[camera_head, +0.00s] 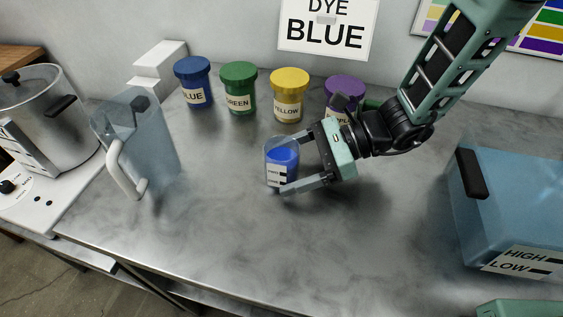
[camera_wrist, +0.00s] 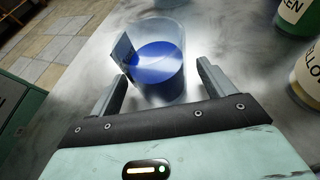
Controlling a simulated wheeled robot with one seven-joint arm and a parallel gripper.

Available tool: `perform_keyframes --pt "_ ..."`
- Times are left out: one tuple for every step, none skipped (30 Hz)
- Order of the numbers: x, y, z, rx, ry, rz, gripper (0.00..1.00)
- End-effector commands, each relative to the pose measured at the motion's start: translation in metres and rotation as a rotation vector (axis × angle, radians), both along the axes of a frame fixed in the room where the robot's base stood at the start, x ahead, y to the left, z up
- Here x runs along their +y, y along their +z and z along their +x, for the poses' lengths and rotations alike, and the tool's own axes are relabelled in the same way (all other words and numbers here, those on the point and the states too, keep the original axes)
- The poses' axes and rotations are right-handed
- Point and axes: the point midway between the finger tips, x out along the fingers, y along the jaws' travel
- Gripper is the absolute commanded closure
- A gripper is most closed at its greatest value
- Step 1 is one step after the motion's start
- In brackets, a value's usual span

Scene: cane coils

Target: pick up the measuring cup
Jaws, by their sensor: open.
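The measuring cup (camera_head: 282,160) is a small clear cup with blue contents and a white label on its side. It stands upright on the grey marbled counter. In the wrist view the cup (camera_wrist: 158,62) is just ahead of the fingers, its near part close to the gap between the fingertips. My gripper (camera_head: 299,162) is open, with one finger on the far side of the cup and one on the near side. In the wrist view my gripper (camera_wrist: 160,82) shows both fingers apart. I cannot tell whether either finger touches the cup.
Blue (camera_head: 194,84), green (camera_head: 239,90), yellow (camera_head: 289,97) and purple (camera_head: 345,88) jars stand behind. A clear pitcher (camera_head: 150,150) and a metal pot (camera_head: 45,120) are at left. A blue bin (camera_head: 515,200) is at right. The front counter (camera_head: 240,245) is clear.

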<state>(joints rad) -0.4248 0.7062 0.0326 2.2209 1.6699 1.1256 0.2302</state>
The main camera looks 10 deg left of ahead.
Motion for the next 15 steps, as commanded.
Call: perform_keyframes --pt "0.0052 -0.0021 -0.0018 0.001 0.001 0.0 0.19" --pt "0.0075 -0.0031 -0.0023 0.001 0.001 0.0 0.19" --pt "0.0098 -0.0041 -0.003 0.0 0.001 0.0 0.19" --pt "0.0108 -0.0047 -0.0031 0.0 0.001 0.0 0.19" --pt "0.0115 -0.0049 -0.0031 0.0 0.0 0.0 0.19" --pt "0.0118 -0.0051 -0.003 0.0 -0.001 0.0 0.19" --pt "0.0119 -0.0051 -0.0029 -0.001 -0.002 0.0 0.19" --pt "0.0117 -0.0051 -0.0028 0.0 -0.002 0.001 0.19" --pt "0.0116 -0.0051 -0.0028 0.0 -0.002 0.001 0.19" --pt "0.0116 -0.0051 -0.0028 0.0 -0.002 0.001 0.19" --pt "0.0115 -0.005 -0.0028 0.0 -0.002 0.001 0.19" --pt "0.0116 -0.0049 -0.0029 0.0 -0.001 0.001 0.3" --pt "0.0115 -0.0049 -0.0029 0.0 -0.001 0.001 0.38" --pt "0.0115 -0.0049 -0.0029 0.0 -0.001 0.001 0.46" --pt "0.0115 -0.0049 -0.0029 0.0 -0.001 0.001 0.57"
